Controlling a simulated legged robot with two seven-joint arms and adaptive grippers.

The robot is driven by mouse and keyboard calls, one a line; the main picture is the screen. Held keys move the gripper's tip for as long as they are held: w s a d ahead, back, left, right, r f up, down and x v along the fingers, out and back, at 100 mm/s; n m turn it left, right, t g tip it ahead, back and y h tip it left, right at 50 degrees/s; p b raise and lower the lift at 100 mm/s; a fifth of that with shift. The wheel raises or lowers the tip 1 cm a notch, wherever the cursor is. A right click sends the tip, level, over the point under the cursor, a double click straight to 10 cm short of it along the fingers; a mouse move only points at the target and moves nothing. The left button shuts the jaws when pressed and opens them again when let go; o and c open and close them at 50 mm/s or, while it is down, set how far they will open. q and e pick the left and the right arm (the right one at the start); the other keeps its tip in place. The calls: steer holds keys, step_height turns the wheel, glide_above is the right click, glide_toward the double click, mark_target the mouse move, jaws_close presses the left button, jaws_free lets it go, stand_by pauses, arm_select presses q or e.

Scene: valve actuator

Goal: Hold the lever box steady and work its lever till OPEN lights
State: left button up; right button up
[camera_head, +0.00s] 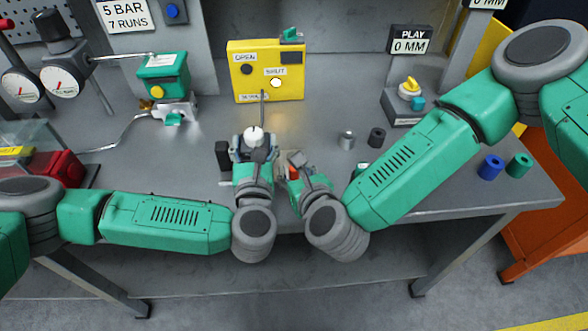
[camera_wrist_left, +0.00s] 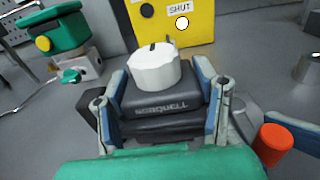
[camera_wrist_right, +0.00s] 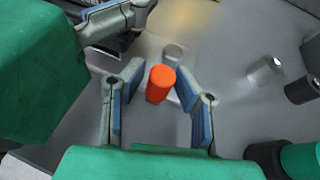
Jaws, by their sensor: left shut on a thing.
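The lever box (camera_wrist_left: 160,103) is dark, with lettering on its side and a round white cap (camera_wrist_left: 154,70) with a black mark on top. My left gripper (camera_head: 254,148) is shut on the box, a finger on each side. The lever's orange grip (camera_wrist_right: 160,83) stands to the right of the box; its arm is mostly hidden. My right gripper (camera_wrist_right: 159,95) is open, its fingers on either side of the orange grip with gaps visible. On the yellow panel (camera_head: 254,57), the SHUT lamp (camera_head: 276,83) glows white and the OPEN lamp (camera_head: 246,69) is dark.
A green-topped valve unit (camera_head: 163,75) and gauges (camera_head: 66,80) stand at the left. Two small cylinders, one metal (camera_head: 346,140) and one black (camera_head: 377,137), stand right of my grippers. A PLAY readout (camera_head: 410,40) shows 0 MM. Grey bench top is free between them.

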jaws_close()
steer(key=shift+d, duration=0.1)
steer(key=n+y, duration=0.1)
steer(key=d+n+y, duration=0.1)
steer(key=shift+w+d+g+y, duration=0.25)
steer(key=shift+g+y, duration=0.15)
steer(key=shift+d+n+g+y, duration=0.25)
steer(key=shift+n+g+y, duration=0.1)
steer(key=shift+n+y, duration=0.3)
steer(key=shift+d+n+g+y, duration=0.2)
steer(key=shift+n+g+y, duration=0.2)
steer(key=shift+n, duration=0.35)
jaws_free()
